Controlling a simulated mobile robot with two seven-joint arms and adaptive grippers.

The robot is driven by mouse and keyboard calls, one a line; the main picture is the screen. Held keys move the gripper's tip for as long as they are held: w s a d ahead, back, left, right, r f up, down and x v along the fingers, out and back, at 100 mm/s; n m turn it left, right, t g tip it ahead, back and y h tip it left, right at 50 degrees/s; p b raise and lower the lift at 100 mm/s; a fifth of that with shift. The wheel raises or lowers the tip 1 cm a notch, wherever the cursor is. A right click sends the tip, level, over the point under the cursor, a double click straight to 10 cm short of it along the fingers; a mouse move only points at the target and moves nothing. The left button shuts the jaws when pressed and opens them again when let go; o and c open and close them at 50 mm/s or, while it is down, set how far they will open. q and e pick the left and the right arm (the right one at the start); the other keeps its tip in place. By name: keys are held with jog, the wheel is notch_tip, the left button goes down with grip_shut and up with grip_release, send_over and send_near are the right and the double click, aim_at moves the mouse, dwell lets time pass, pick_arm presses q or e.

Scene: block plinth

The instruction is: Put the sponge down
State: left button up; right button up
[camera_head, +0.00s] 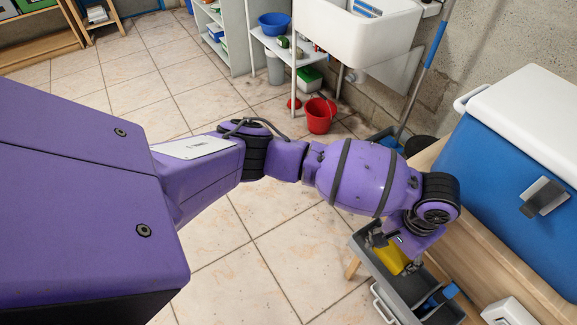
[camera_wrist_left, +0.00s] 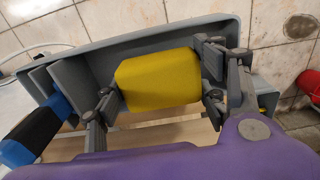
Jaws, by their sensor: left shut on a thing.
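The yellow sponge (camera_head: 389,260) is between the fingers of my left gripper (camera_head: 395,250). In the left wrist view the sponge (camera_wrist_left: 160,78) fills the gap between the fingers of the gripper (camera_wrist_left: 155,95), which is shut on it from both sides. The sponge is over or inside a grey caddy (camera_head: 362,245), whose wall (camera_wrist_left: 150,38) shows behind it. I cannot tell whether the sponge touches the caddy's bottom. My wrist hides part of the sponge in the head view. My right gripper is not in view.
A blue and black handled thing (camera_wrist_left: 40,122) lies at the caddy's end. A blue cooler with a white lid (camera_head: 515,190) stands on the wooden surface at right. A red bucket (camera_head: 319,115) and a white sink (camera_head: 355,35) are farther back. Tiled floor is open at left.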

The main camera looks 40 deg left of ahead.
aim_at(388, 253)
pick_arm(q)
jog(key=shift+w+a+f, duration=0.1)
jog(key=shift+w+f, duration=0.05)
jog(key=shift+w, duration=0.05)
jog(key=f, duration=0.3)
jog(key=shift+w+a+f+b, duration=0.15)
jog(key=shift+w+a+b, duration=0.1)
jog(key=shift+b, duration=0.15)
jog(key=shift+f, duration=0.25)
jog(key=shift+s+f, duration=0.1)
jog(key=o, duration=1.1)
